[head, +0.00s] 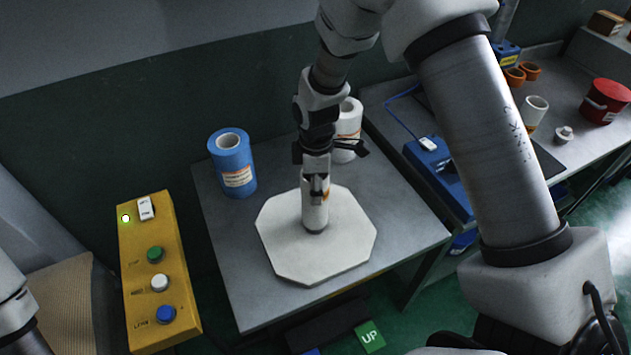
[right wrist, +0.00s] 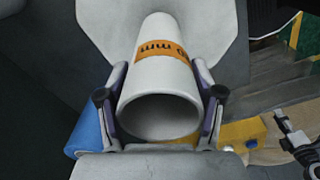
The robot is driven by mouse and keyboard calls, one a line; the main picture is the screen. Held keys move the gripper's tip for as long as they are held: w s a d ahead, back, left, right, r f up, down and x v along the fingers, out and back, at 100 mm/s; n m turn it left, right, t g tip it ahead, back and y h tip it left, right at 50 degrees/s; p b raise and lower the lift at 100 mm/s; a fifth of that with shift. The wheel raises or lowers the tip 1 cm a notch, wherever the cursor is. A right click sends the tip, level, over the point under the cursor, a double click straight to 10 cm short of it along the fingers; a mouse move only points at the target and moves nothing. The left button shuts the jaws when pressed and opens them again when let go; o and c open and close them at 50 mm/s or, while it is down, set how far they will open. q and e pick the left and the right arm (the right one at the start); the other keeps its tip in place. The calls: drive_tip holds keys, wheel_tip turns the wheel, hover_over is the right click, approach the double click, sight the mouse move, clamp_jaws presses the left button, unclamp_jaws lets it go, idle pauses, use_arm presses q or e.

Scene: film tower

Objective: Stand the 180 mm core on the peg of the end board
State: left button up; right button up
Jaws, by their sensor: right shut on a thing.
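The white core (head: 315,212) with an orange label stands about upright over the middle of the pale eight-sided end board (head: 348,258). My right gripper (head: 316,182) is shut on its upper part. In the right wrist view the core (right wrist: 160,85) sits between both fingers of the right gripper (right wrist: 160,112), its open end facing the camera. A dark ring shows at the core's foot; I cannot tell whether it rests on the board. The peg is hidden. Part of what looks like my left gripper (right wrist: 297,140) shows at the right edge there; its opening is unclear.
A blue roll (head: 232,165) and a white roll (head: 349,125) stand behind the board on the grey table (head: 225,250). A yellow button box (head: 150,270) is left of it. A bench at right holds a blue device (head: 430,165), orange rings and a red tin (head: 604,100).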

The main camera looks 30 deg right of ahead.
drive_tip(key=shift+f, duration=0.3)
idle(0.4)
drive_tip(key=shift+f+b, duration=0.65)
drive_tip(key=shift+f, duration=0.7)
drive_tip(key=o, duration=1.4)
drive_tip(key=shift+c, duration=0.2)
wheel_tip(320, 180, up, 12)
